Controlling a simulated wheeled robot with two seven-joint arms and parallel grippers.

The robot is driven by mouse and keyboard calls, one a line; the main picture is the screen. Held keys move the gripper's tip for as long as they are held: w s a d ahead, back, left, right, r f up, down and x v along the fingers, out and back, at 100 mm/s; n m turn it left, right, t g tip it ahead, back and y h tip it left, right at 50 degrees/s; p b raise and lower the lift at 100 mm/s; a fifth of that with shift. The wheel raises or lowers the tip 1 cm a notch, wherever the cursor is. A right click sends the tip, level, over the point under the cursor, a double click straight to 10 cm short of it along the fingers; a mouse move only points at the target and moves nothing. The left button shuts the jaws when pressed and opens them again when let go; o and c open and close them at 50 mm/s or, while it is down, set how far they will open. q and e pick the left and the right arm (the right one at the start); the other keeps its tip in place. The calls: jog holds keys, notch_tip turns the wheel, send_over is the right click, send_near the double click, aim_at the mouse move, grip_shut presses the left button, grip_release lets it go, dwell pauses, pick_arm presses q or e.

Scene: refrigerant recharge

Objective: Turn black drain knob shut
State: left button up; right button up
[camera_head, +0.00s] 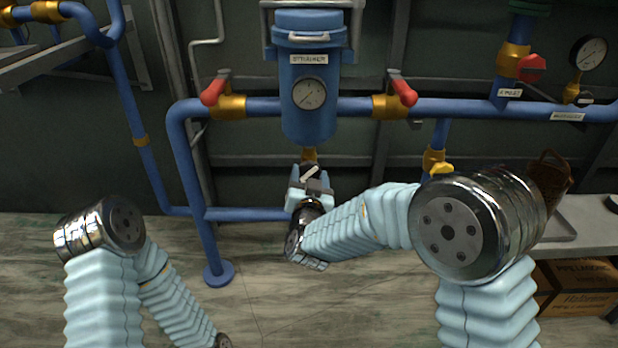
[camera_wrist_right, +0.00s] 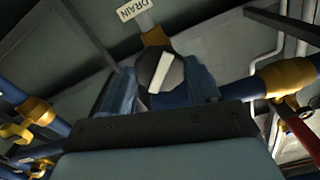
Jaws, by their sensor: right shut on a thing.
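The black drain knob (camera_wrist_right: 160,72) has a white bar across its face, tilted slightly from upright in the right wrist view. A brass fitting and a tag reading DRAIN (camera_wrist_right: 139,10) are beyond it. In the head view the knob (camera_head: 311,172) is mostly hidden by my right gripper, below the blue strainer vessel (camera_head: 306,118). My right gripper (camera_head: 310,184) is shut on the knob, with one finger on each side; its fingers also show in the right wrist view (camera_wrist_right: 162,88). My left arm is low at the left of the head view; its gripper is out of view.
Red-handled valves (camera_head: 214,92) and (camera_head: 403,92) flank the vessel on the blue pipe. A yellow-handled valve (camera_head: 440,168) is right of the knob. A lower blue pipe (camera_head: 258,214) runs left of my right gripper. A bench (camera_head: 585,218) stands at the right.

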jog(key=shift+f, duration=0.15)
jog(key=m, duration=0.4)
jog(key=shift+m, duration=0.3)
jog(key=m, duration=0.2)
jog(key=shift+m, duration=0.3)
jog(key=o, duration=0.7)
jog(key=shift+m, duration=0.5)
jog(key=o, duration=0.4)
jog(key=shift+c, duration=0.2)
jog(key=shift+s, duration=0.1)
